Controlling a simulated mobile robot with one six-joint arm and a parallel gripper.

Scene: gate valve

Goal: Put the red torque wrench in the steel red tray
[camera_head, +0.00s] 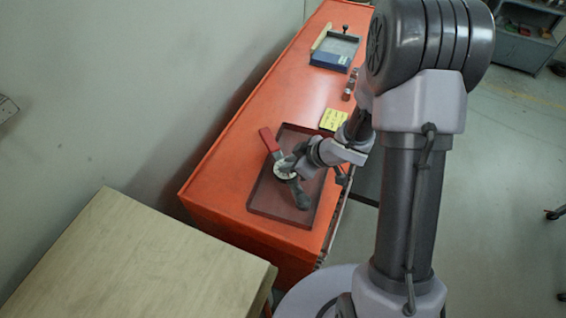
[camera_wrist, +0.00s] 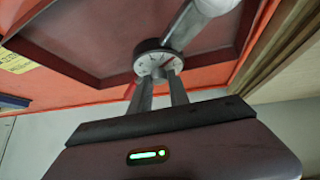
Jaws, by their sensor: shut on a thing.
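The torque wrench has a red handle (camera_head: 268,140), a round dial and a grey end (camera_head: 299,194). It lies across the dark red tray (camera_head: 268,213) on the orange bench, its handle crossing the tray's left rim. My gripper (camera_head: 292,166) is shut on the wrench near its dial, above the tray. The wrist view shows the dial (camera_wrist: 157,60) at my fingertips (camera_wrist: 163,82) and the grey shaft running up past it. The tray's rim (camera_wrist: 62,58) is behind. I cannot tell whether the wrench touches the tray floor.
Yellow notes (camera_head: 333,119) lie beside the tray's far end. A small cylinder (camera_head: 349,86) and a blue box (camera_head: 330,58) are farther along the orange bench (camera_head: 226,160). A pale wooden table (camera_head: 140,262) stands at the front left, and a wall borders the bench's left side.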

